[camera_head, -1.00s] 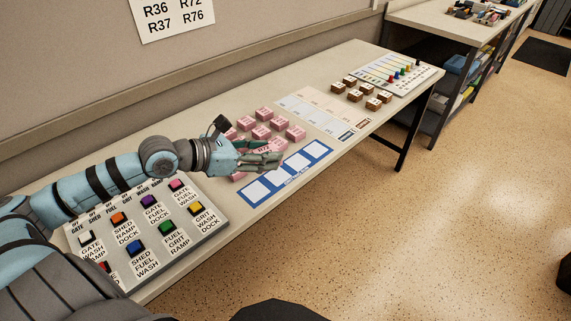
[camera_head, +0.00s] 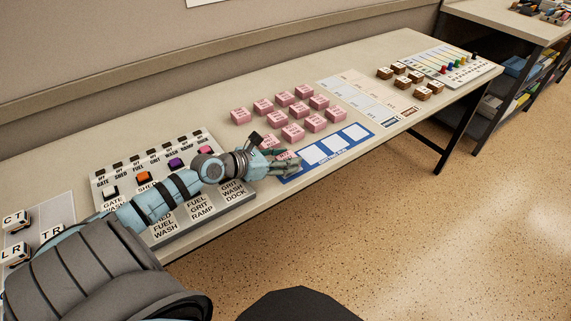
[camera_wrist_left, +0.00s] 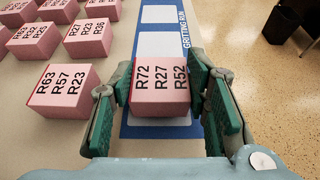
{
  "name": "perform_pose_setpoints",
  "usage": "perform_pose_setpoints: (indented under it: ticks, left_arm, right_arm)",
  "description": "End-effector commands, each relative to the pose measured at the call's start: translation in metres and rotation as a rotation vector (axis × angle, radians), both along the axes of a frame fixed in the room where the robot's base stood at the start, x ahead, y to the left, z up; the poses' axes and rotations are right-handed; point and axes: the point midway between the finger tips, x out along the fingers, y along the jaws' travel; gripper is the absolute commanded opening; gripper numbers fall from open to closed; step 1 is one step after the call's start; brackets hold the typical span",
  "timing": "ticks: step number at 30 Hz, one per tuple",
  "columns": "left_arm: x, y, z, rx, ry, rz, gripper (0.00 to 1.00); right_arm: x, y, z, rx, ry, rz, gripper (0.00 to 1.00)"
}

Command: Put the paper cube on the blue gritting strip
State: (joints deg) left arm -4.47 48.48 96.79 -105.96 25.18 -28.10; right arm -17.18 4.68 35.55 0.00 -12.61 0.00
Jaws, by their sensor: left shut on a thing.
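The paper cube (camera_wrist_left: 160,95) is a pink block marked R72, R27, R52. My left gripper (camera_wrist_left: 155,85) is shut on it, one green-padded finger on each side. In the head view the left gripper (camera_head: 283,164) is at the near left end of the blue gritting strip (camera_head: 330,154), mostly hiding the cube. The strip has a row of white squares. In the wrist view the strip (camera_wrist_left: 165,27) runs beneath and beyond the cube, with blue showing on both sides. I cannot tell whether the cube touches it. My right gripper is not in view.
Several other pink cubes (camera_head: 292,132) stand behind the strip; one marked R63 (camera_wrist_left: 62,90) is just left of the left finger. A button panel (camera_head: 245,208) lies under my left arm. A printed sheet (camera_head: 352,95) and brown blocks (camera_head: 402,80) are farther right. The strip's visible white squares are bare.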

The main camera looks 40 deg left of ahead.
Motion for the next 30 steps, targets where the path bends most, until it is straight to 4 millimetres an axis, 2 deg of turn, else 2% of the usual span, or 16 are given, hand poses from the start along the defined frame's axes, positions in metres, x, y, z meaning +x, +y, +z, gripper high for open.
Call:
perform_pose_setpoints:
  ticks: [1, 11, 12, 15, 26, 30]
  left_arm:
    - [0.0, 0.0, -0.007, -0.001, -0.001, 0.0, 0.15]
    - [0.0, 0.0, -0.008, 0.0, -0.001, 0.0, 0.15]
    - [0.0, 0.0, -0.008, 0.0, -0.001, 0.0, 0.47]
    - [0.0, 0.0, -0.007, 0.0, -0.001, 0.0, 0.63]
    - [0.0, 0.0, -0.003, 0.001, -0.001, 0.0, 0.63]
    - [-0.015, 0.005, 0.003, 0.005, 0.005, -0.002, 0.63]
  right_arm:
    - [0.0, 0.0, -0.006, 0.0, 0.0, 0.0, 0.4]
    - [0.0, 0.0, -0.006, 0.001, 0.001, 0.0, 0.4]
    - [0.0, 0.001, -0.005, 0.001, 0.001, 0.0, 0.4]
    - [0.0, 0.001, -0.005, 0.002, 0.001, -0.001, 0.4]
    - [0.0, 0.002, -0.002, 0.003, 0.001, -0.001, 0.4]
    - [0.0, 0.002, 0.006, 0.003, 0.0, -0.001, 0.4]
